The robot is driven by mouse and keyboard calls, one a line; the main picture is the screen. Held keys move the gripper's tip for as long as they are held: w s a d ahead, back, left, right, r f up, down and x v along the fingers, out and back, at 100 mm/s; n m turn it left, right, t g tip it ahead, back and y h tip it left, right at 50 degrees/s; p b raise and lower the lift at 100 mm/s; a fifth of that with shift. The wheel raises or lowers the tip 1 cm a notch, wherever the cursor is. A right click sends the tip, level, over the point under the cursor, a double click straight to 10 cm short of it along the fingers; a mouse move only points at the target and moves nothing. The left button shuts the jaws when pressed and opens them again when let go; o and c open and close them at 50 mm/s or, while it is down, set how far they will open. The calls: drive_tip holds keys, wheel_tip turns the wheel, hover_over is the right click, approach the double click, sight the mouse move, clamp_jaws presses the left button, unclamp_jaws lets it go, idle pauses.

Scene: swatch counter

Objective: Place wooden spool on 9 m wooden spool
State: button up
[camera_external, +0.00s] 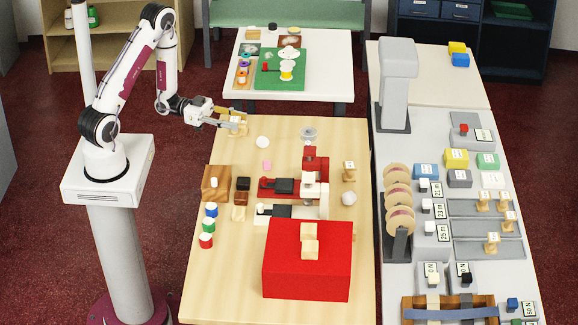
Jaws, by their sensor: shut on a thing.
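My gripper (240,118) is at the far left part of the light wooden table and is shut on a wooden spool (236,130). I cannot tell whether the spool touches the table. Another wooden spool (349,172) with a pale label stands at the right edge of the same table. More labelled wooden spools stand on the grey counter at right, such as one (483,201) at the upper tray and one (491,243) in the lower tray. Their labels are too small to read, so I cannot tell which is the 9 m one.
A red and black machine (312,188) stands mid-table, with a red block (335,270) in front. Wooden blocks (216,183) and coloured spools (207,241) line the left side. A rack of large reels (398,220) stands on the counter.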

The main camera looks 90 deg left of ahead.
sight(240, 118)
drive_tip(key=shift+r, duration=4.3)
drive_tip(key=shift+w+a+f, duration=0.2)
drive_tip(key=shift+w, duration=0.35)
drive_tip(key=shift+c, duration=0.2)
drive_tip(key=shift+w+a, duration=0.15)
drive_tip(key=shift+w, duration=0.2)
clamp_jaws()
drive_tip(key=w+a+f, duration=0.1)
drive_tip(key=w+f, duration=0.1)
drive_tip(key=w, duration=1.7)
drive_tip(key=d+r+x, duration=0.1)
drive_tip(key=r+x, duration=0.2)
drive_tip(key=x, duration=1.6)
drive_tip(key=f, duration=0.5)
drive_tip(key=shift+s+a+f, duration=0.2)
drive_tip(key=shift+a+f, duration=0.05)
drive_tip(key=shift+a, duration=0.05)
